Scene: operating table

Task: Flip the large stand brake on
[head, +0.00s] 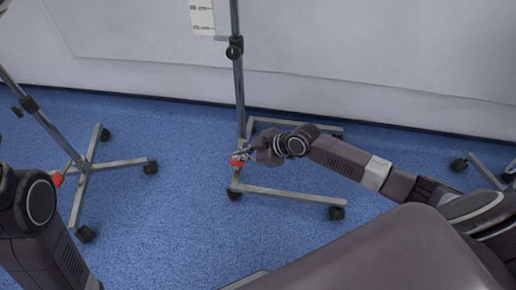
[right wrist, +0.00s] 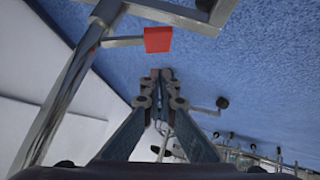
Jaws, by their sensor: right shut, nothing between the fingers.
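The large stand (head: 238,90) rises in the middle of the head view on a wheeled base. Its red brake pedal (head: 237,160) sits low at the base. In the right wrist view the red pedal (right wrist: 158,40) is on a short metal arm beside the pole (right wrist: 65,95). My right gripper (head: 247,152) is at the pedal, partly covering the base behind it. In the right wrist view my right gripper (right wrist: 161,74) is shut and empty, its tips just below the pedal in the picture. I cannot tell whether they touch. My left gripper is out of view.
Another wheeled stand (head: 82,170) with a red pedal (head: 57,179) is at the left. Part of a stand base (head: 488,172) shows at the right edge. The white wall (head: 390,50) is behind. Blue floor (head: 170,205) is clear between the stands.

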